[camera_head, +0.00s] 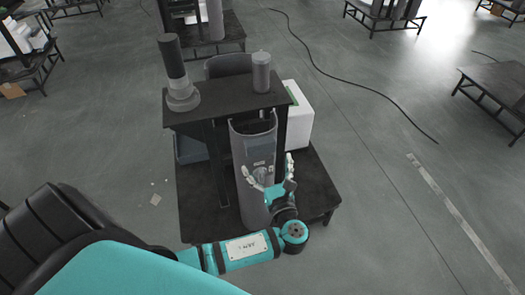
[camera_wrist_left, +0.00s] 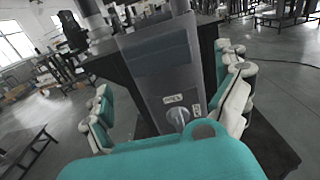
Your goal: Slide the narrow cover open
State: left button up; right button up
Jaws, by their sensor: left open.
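The grey lift column (camera_head: 252,208) stands upright in front of a dark stand. A narrow grey cover (camera_head: 261,153) shows on its front, above my left gripper (camera_head: 268,173). The cover also fills the middle of the left wrist view (camera_wrist_left: 160,78), with small labels and a round metal knob (camera_wrist_left: 180,116) near its lower end. My left gripper is open, its white-and-teal fingers (camera_wrist_left: 168,105) spread to both sides of the cover. Nothing is held between them. Whether a finger touches the column cannot be told. The gripper's teal body hides the area below the knob. My right gripper is not in view.
A dark shelf (camera_head: 222,112) bears a tall dark cylinder (camera_head: 172,62) and a shorter grey one (camera_head: 261,72). A white box (camera_head: 298,117) stands behind at the right. The low dark platform (camera_head: 312,190) surrounds the column's foot. The floor to the right is mostly clear.

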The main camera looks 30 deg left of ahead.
aim_at(262, 153)
pick_arm(q)
jog(key=x, duration=0.5)
jog(key=shift+w+a, duration=0.1)
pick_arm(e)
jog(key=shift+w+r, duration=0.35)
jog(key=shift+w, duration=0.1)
